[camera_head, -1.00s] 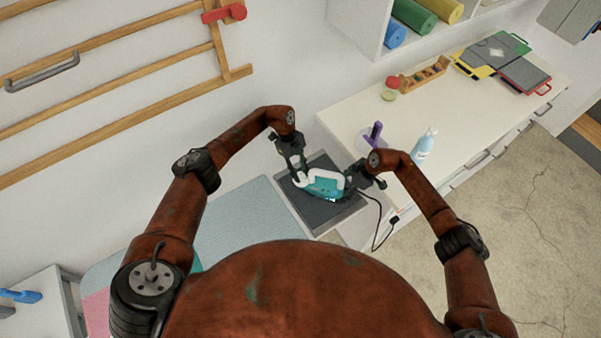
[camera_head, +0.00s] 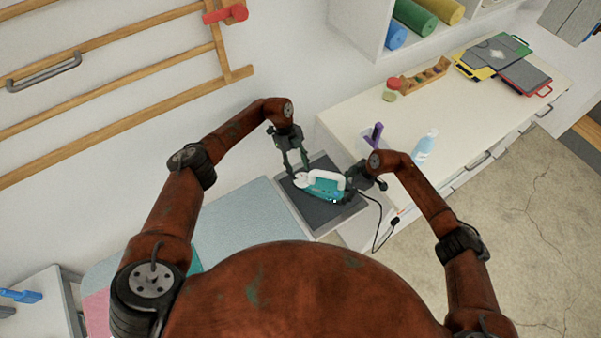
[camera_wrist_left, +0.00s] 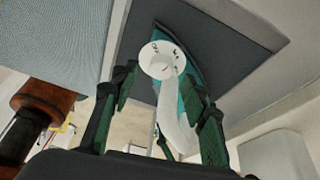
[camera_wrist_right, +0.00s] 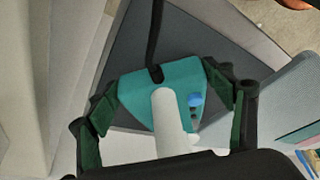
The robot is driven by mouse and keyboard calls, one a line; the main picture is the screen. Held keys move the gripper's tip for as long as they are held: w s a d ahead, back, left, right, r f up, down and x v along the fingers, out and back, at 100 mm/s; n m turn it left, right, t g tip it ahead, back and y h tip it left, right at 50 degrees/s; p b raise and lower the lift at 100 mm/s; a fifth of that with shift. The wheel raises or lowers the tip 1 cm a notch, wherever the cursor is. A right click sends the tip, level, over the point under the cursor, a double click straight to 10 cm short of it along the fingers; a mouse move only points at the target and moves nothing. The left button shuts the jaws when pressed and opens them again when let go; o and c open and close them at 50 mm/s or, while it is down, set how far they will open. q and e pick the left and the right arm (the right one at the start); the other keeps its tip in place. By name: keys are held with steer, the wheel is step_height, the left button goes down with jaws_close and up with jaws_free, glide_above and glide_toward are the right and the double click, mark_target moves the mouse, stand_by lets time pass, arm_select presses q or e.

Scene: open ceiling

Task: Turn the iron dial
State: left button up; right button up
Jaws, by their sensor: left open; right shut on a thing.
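The teal and white iron (camera_head: 322,186) rests on a dark grey pad (camera_head: 325,212). Its round white dial (camera_wrist_left: 162,60) shows in the left wrist view near the front of the white handle (camera_wrist_left: 172,115). My left gripper (camera_head: 295,172) is open above the front end of the iron, with its fingers spread on both sides of the dial and apart from it. My right gripper (camera_head: 353,185) is shut on the rear of the iron. In the right wrist view its green fingers (camera_wrist_right: 165,100) lie on both sides of the teal body (camera_wrist_right: 150,95), where the black cord leaves.
A light blue ironing surface (camera_head: 235,225) lies left of the pad. A white counter (camera_head: 455,110) at the right carries a spray bottle (camera_head: 424,147), a purple-handled item (camera_head: 376,132) and a jar (camera_head: 391,88). The iron's black cord (camera_head: 378,228) hangs by the counter's edge.

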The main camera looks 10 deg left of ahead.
arm_select(q)
steer(key=v, duration=0.4)
steer(key=shift+r, duration=0.1)
steer(key=shift+r, duration=0.1)
steer(key=n+t+y, duration=0.3)
steer(key=n, duration=0.4)
glide_toward(302, 177)
step_height(302, 177, down, 9)
steer(key=shift+w+d+r, duration=0.15)
stand_by(0.4)
steer(key=shift+c, duration=0.6)
